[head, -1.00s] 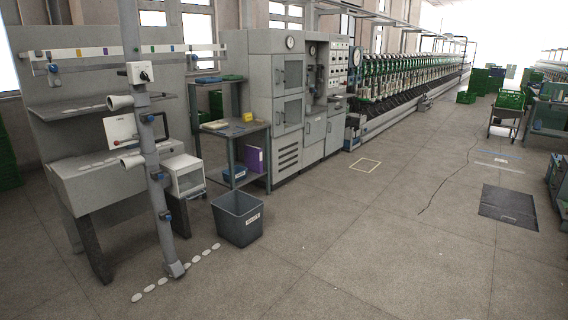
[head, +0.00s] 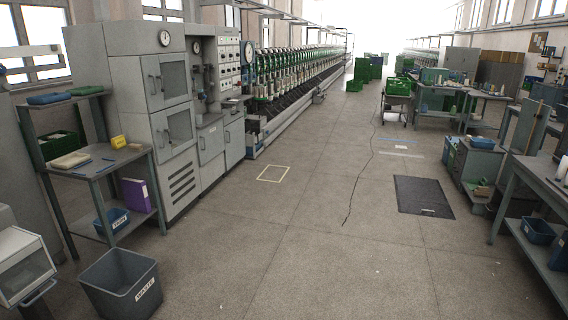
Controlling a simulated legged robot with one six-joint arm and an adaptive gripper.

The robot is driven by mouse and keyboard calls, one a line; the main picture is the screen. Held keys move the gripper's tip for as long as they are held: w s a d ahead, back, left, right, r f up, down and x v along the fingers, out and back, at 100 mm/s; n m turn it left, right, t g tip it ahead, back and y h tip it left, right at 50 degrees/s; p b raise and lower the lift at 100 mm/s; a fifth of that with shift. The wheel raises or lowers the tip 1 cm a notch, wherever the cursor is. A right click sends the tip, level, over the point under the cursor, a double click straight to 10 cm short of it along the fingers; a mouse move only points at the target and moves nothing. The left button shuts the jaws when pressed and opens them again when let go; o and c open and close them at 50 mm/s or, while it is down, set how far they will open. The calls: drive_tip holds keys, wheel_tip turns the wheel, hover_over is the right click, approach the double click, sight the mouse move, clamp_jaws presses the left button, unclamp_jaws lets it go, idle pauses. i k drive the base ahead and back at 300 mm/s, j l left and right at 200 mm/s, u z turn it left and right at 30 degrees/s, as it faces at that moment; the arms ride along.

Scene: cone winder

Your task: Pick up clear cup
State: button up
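I cannot make out a clear cup in the head view. Tables and benches are in sight on both sides, but small items on them are too small to tell apart. My gripper is not in the head view.
A grey waste bin (head: 122,285) stands at the lower left beside a side table (head: 100,162). Grey cabinets (head: 168,120) and a long winding machine (head: 290,90) line the left. Workbenches (head: 540,190) stand at the right. The middle floor (head: 300,240) is clear around a dark floor plate (head: 424,197).

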sight(199, 118)
drive_tip(key=i+z, duration=0.45)
drive_tip(key=i, duration=1)
drive_tip(key=i+u, duration=0.4)
drive_tip(key=i, duration=0.35)
drive_tip(key=i+l+u, duration=0.15)
drive_tip(key=i+u, duration=0.2)
drive_tip(key=i, duration=0.35)
drive_tip(key=i+j+u, duration=0.15)
drive_tip(key=i+u, duration=0.2)
drive_tip(key=i, duration=0.55)
drive_tip(key=i+l+u, duration=0.15)
drive_tip(key=i+u, duration=0.2)
drive_tip(key=i, duration=0.55)
drive_tip(key=i+l, duration=0.1)
drive_tip(key=i, duration=1.95)
drive_tip(key=i+j+u, duration=0.2)
drive_tip(key=i, duration=0.6)
drive_tip(key=i+j+u, duration=0.2)
drive_tip(key=i, duration=0.65)
drive_tip(key=k+l, duration=0.05)
drive_tip(key=l, duration=0.05)
